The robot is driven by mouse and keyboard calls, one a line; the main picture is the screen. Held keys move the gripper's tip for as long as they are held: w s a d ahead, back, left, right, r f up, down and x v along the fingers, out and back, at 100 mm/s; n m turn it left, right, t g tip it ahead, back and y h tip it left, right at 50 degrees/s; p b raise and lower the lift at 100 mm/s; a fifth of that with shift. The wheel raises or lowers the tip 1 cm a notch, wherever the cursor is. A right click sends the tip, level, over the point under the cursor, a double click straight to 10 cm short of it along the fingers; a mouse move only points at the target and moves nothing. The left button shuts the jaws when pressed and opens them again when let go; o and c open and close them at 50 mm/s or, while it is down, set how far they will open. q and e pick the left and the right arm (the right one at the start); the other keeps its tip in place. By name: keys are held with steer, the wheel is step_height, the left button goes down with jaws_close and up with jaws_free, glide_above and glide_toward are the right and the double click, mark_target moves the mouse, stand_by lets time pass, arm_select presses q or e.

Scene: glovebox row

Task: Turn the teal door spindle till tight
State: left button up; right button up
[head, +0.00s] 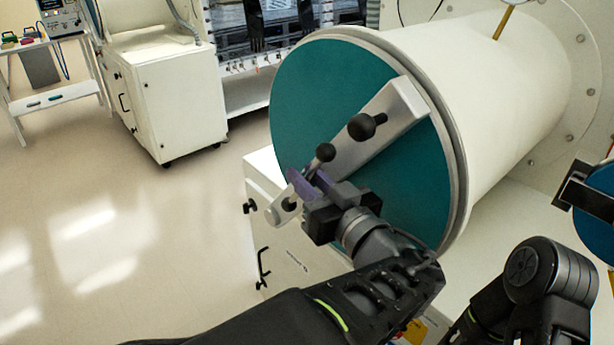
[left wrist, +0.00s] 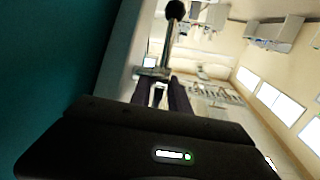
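The large round teal door (head: 310,85) closes the end of a white cylinder. A pale bar (head: 350,145) lies slantwise across it. A black ball knob (head: 362,126) stands out from the bar. A second black ball (head: 325,152) sits on a rod beside my left gripper (head: 304,182). In the left wrist view the rod (left wrist: 167,42) with its ball runs down to the fingertips (left wrist: 160,92). The fingers are a little apart there; whether they press on the rod is unclear. The teal door also fills the left of that view (left wrist: 45,50). My right gripper is not seen.
The white cylinder (head: 500,90) extends back to the right. A blue round part with a black bracket (head: 575,185) is at the right edge. A white cabinet (head: 175,95) and a small table (head: 55,95) stand at the back left. The floor at left is clear.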

arm_select(q)
jaws_close()
stand_by(1.1)
